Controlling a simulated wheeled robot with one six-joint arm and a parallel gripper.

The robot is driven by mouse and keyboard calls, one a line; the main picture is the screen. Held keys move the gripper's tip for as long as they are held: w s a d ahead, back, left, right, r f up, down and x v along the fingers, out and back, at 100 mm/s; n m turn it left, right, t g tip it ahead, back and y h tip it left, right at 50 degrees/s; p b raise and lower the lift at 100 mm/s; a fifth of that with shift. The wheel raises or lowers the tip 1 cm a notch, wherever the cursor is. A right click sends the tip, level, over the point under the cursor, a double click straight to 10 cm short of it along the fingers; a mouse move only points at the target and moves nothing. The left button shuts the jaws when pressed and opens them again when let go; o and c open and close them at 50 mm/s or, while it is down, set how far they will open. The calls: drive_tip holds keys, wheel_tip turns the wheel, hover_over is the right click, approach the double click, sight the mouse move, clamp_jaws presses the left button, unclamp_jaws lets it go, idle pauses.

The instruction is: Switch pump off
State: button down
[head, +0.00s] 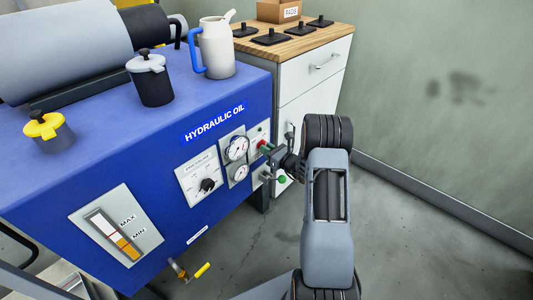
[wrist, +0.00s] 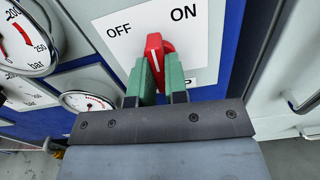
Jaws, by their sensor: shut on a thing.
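The pump switch is a red rotary knob (wrist: 156,44) on a white plate (wrist: 205,45) marked OFF at left and ON at right. In the wrist view the knob's top sits between the two words; its exact setting is hard to tell. My gripper (wrist: 157,66) has its green fingers shut on the knob, one on each side. In the head view my gripper (head: 266,150) reaches the right end of the blue tank's front, and only a bit of the red knob shows.
The blue hydraulic oil tank (head: 130,190) carries pressure gauges (head: 237,148), a black dial (head: 207,185) and a level gauge (head: 118,233). A white jug (head: 217,50) and capped fillers stand on top. A white cabinet (head: 315,75) is close behind my arm. The floor at right is clear.

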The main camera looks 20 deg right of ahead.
drive_tip(key=shift+n+b, duration=2.85)
drive_tip(key=shift+n, duration=0.55)
drive_tip(key=c, duration=1.1)
unclamp_jaws()
drive_tip(key=shift+c, duration=0.2)
drive_tip(key=p+v, duration=0.3)
drive_tip(key=v, duration=1)
drive_tip(key=shift+s, duration=0.35)
drive_tip(key=shift+r, duration=0.2)
